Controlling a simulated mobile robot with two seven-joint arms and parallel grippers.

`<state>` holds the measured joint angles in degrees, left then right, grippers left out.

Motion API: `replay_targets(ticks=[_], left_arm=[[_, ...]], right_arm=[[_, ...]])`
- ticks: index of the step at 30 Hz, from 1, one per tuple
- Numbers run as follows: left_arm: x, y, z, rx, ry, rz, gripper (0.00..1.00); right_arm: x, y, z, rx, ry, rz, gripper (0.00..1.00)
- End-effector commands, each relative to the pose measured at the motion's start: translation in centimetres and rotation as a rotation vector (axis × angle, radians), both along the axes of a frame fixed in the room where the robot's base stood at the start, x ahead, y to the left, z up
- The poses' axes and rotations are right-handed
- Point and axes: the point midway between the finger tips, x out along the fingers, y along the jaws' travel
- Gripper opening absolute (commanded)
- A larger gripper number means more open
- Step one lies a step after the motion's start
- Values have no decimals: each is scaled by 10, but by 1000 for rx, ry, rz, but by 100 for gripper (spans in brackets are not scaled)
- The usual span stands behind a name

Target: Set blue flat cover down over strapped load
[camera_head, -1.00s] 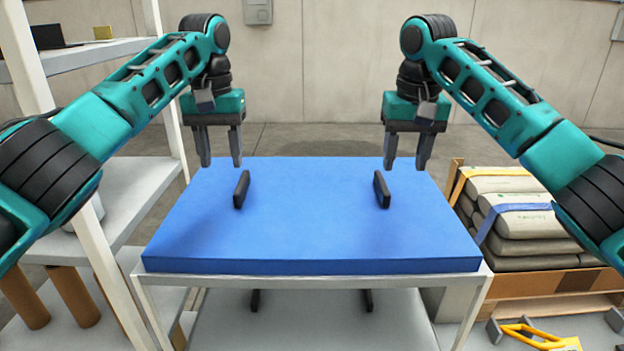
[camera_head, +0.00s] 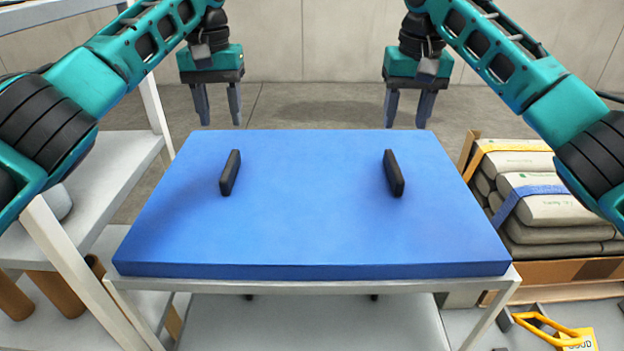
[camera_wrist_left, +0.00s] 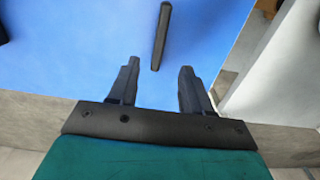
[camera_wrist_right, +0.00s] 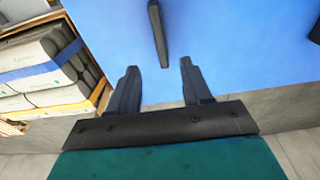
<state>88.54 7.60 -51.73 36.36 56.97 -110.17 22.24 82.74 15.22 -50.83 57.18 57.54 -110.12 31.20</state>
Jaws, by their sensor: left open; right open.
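The blue flat cover (camera_head: 310,225) lies flat on a pale table frame (camera_head: 440,285). Two upright dark handles stand on it, a left one (camera_head: 230,173) and a right one (camera_head: 393,173). My left gripper (camera_head: 218,108) is open and empty above the cover's far left edge. In the left wrist view the left handle (camera_wrist_left: 161,38) is beyond and between the open fingers (camera_wrist_left: 158,85). My right gripper (camera_head: 407,108) is open and empty above the far right edge. In the right wrist view the right handle (camera_wrist_right: 158,35) shows beyond its fingers (camera_wrist_right: 158,85). The strapped load (camera_head: 545,200), grey sacks with yellow and blue straps, is at the right.
The load sits on a wooden pallet (camera_head: 570,272) beside the table. A yellow-handled tool (camera_head: 545,325) lies at the lower right. White shelving (camera_head: 110,170) with brown cylinders (camera_head: 55,290) stands close on the left. Open floor lies behind the table.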

Motion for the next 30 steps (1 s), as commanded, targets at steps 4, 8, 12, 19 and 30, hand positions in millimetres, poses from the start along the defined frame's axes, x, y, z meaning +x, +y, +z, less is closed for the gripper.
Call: replay_targets(ticks=[4,8,12,19,30], left_arm=[[-1,1,-27,2,4,0,49],[-1,1,-53,2,4,0,49],[-1,1,-79,1,4,0,49],[0,0,-109,1,3,1,49],[0,0,-118,0,1,1,49]], right_arm=[[2,-1,-27,-1,5,-1,49],[5,-1,-53,-1,6,-1,49],[9,0,-79,-1,5,-1,49],[13,0,-109,-1,3,-1,49],[14,0,-118,0,1,-1,49]])
